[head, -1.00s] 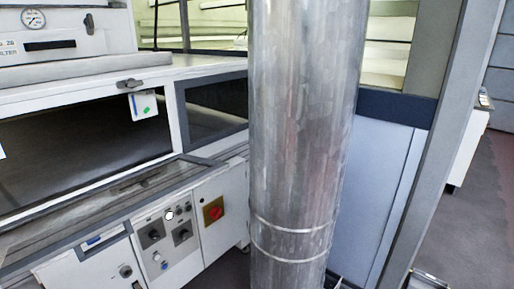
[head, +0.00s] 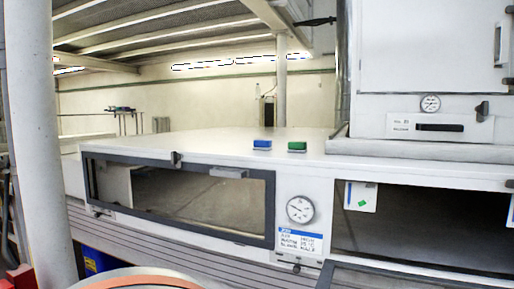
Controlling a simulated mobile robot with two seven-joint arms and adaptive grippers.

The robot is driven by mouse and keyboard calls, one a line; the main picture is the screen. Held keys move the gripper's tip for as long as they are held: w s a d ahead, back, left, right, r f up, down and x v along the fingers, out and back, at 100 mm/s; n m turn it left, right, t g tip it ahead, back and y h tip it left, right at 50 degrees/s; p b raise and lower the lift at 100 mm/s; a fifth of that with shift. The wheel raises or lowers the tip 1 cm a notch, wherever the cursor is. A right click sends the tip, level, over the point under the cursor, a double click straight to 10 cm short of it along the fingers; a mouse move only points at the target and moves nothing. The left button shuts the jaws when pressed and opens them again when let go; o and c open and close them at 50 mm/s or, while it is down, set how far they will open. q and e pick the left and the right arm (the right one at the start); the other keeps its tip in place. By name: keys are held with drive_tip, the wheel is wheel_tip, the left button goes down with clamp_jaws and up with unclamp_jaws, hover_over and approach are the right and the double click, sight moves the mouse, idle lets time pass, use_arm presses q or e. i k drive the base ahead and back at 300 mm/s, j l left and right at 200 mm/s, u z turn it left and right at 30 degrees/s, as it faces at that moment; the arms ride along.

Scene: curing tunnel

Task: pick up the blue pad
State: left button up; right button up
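The blue pad (head: 262,145) is a small blue block with a pale lower layer. It lies on the white top of the curing tunnel (head: 200,146), near its front edge, in the middle of the head view. A green pad (head: 297,147) of like size lies just to its right, with a gap between them. Neither of my grippers shows in the head view, and nothing touches the blue pad.
A white cabinet with a gauge (head: 430,103) stands on the right of the top. A grey post (head: 38,140) rises at the left. A round orange-rimmed thing (head: 140,282) is low in front. The top around the pads is clear.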

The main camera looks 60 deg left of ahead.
sight(259, 145)
drive_tip(key=u, duration=0.5)
drive_tip(key=j+u, duration=0.1)
drive_tip(key=u, duration=0.35)
drive_tip(key=i+u, duration=0.1)
drive_tip(key=u, duration=0.85)
drive_tip(key=i+j, duration=0.05)
